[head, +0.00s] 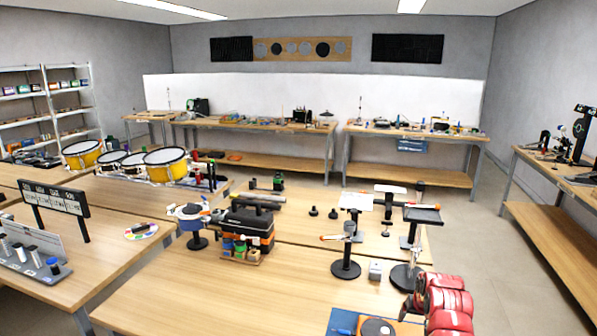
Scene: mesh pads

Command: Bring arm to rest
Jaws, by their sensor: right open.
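My right arm shows at the lower right as red rounded links. Its gripper (408,304) is the dark part at the arm's left side, small and partly hidden by the links. It is open, and I see nothing held in it. It is over the front right of the near table (270,300), close to the black round base of a stand (408,277). My left gripper is not in view.
A blue mat (340,322) with a round dark pad (376,327) lies at the front edge. Stands carry a white pad (356,201) and a black pad (422,214). A dark case (250,222) sits mid-table. The table's front middle is clear.

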